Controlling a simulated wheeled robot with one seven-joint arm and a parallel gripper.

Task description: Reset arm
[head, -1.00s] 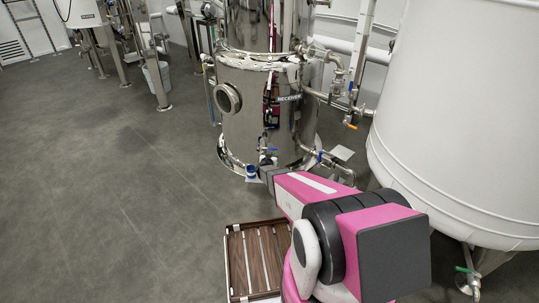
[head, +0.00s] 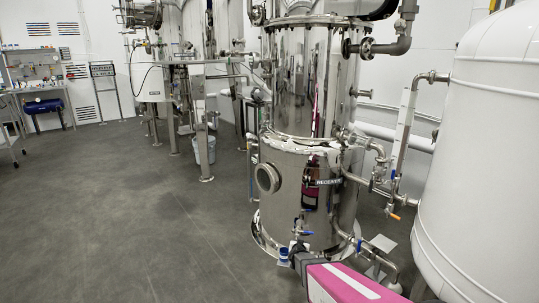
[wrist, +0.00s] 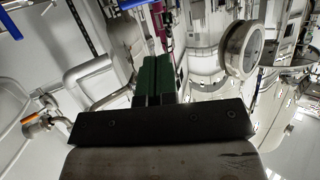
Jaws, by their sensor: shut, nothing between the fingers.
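My gripper (wrist: 154,78) shows in the wrist view as two dark green fingers side by side, closed together and empty. Its dark mounting bar crosses the lower middle of that view. In the head view my pink arm comes in from the bottom edge, and its dark end reaches close to the foot of the steel receiver tank (head: 290,213). The fingertips cannot be made out there. A small blue item (head: 283,254) and a valve with a blue handle (head: 303,233) are close to the arm's end. I cannot tell whether it touches them.
A large white tank (head: 490,150) stands close on the right. Pipes and a valve with an orange handle (head: 395,216) run between the tanks. The grey floor (head: 120,220) is open on the left. A workbench (head: 35,95) stands at the far left.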

